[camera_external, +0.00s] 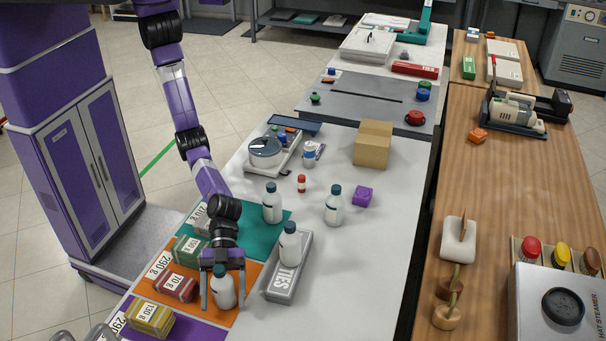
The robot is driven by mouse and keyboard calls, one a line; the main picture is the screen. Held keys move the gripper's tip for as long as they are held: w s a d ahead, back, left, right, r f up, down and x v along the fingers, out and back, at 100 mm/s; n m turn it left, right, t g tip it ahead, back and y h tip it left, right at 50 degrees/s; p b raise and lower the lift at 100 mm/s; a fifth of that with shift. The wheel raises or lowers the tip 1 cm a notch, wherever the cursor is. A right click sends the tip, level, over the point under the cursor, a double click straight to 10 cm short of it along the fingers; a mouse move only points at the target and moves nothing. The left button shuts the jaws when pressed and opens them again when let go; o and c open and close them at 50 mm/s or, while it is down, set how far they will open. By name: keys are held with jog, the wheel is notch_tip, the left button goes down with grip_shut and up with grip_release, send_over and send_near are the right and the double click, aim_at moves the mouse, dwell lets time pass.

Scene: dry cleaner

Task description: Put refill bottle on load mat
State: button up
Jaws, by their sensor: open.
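Several alike white bottles with dark blue-green caps are in view, and I cannot tell which is the refill bottle. One white bottle (223,293) stands upright on the orange mat (255,283). My gripper (222,299) points down over it, open, with a finger on either side; contact is not clear. Another bottle (272,207) stands on the teal mat (258,243). A purple mat (190,332) lies nearest the camera. I cannot read which mat is the load mat.
Labelled bundles in green (190,250), red (175,287) and yellow (150,318) line the mats' left side. The table's right front is clear.

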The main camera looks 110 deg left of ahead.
jog(key=v, duration=1.2)
jog(key=shift+r, duration=0.1)
jog(key=shift+a, duration=0.1)
